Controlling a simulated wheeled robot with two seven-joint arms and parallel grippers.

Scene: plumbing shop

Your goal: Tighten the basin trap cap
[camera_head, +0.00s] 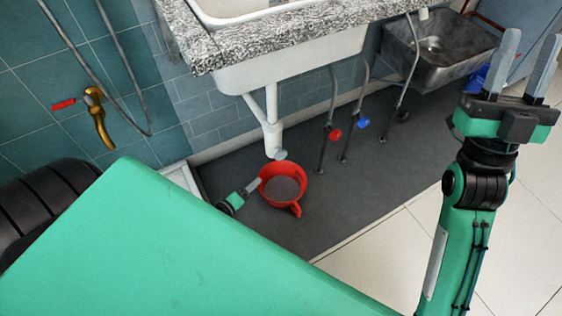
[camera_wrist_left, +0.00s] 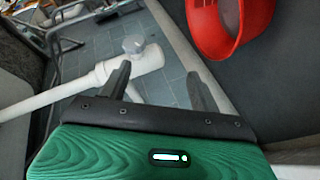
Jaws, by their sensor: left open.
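The white basin trap (camera_head: 272,136) hangs under the basin, with a pale grey cap (camera_head: 280,154) at its lower end. In the left wrist view the trap (camera_wrist_left: 147,62) lies just beyond the fingertips and the translucent grey cap (camera_wrist_left: 133,43) sticks out from it. My left gripper (camera_head: 256,185) is low, beside the red bucket and below the trap. In its wrist view the left gripper (camera_wrist_left: 159,70) is open, with nothing visible between the fingers and apart from the cap. My right gripper (camera_head: 532,36) is raised at the far right, open and empty.
A red bucket (camera_head: 291,206) stands on the dark mat (camera_head: 345,200) below the trap. Supply pipes with a red valve (camera_head: 335,134) and a blue valve (camera_head: 363,122) stand right of it. The stone counter (camera_head: 270,40) overhangs the trap. A metal sink (camera_head: 437,55) is further right.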

